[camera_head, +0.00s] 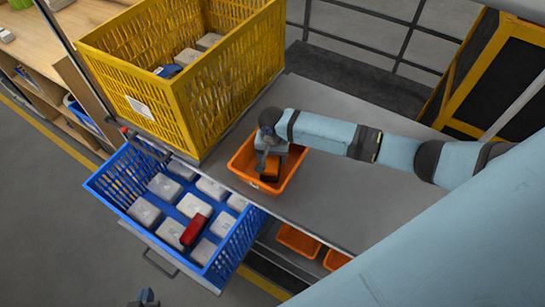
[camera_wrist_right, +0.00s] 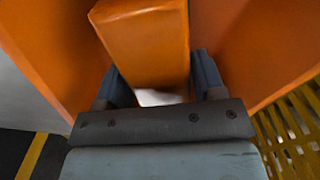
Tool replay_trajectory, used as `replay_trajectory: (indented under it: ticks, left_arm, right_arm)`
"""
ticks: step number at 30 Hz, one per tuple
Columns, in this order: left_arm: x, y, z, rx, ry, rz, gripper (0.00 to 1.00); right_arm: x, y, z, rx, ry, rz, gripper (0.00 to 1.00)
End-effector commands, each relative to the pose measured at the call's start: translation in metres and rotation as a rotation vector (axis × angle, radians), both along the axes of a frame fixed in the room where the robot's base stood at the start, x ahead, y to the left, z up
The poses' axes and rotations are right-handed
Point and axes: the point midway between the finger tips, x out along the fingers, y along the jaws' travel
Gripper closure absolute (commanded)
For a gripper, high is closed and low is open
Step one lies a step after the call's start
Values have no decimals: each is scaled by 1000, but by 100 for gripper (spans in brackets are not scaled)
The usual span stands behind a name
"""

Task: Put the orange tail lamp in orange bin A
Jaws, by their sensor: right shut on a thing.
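The orange tail lamp (camera_head: 270,169) is held in my right gripper (camera_head: 268,160), inside the outline of an orange bin (camera_head: 241,172) on the grey table. In the right wrist view the lamp (camera_wrist_right: 145,42) stands between the two fingers (camera_wrist_right: 160,82), with a pale part at its base. Orange bin walls (camera_wrist_right: 45,45) show on both sides of it. I cannot tell whether the lamp touches the bin floor. No letter on the bin is readable. The tip of my left gripper (camera_head: 147,297) shows at the bottom edge; its jaws cannot be made out.
A tall yellow crate (camera_head: 196,108) holding white and blue items stands left of the bin. A blue crate (camera_head: 115,178) with several white blocks and a red one sits lower left. More orange bins (camera_head: 298,241) lie under the table. The table (camera_head: 345,210) is clear to the right.

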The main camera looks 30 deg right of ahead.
Motion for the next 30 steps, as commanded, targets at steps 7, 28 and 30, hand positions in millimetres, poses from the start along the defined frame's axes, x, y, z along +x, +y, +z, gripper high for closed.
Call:
replay_trajectory:
  ticks: [7,28,30]
  left_arm:
    - [0,0,1,1,0,1,100]
    - [0,0,0,0,0,1,100]
    - [0,0,0,0,0,1,100]
  right_arm:
    - [0,0,-14,-1,-1,-1,67]
    - [0,0,-12,0,-1,0,11]
    - [1,0,-3,2,-3,0,11]
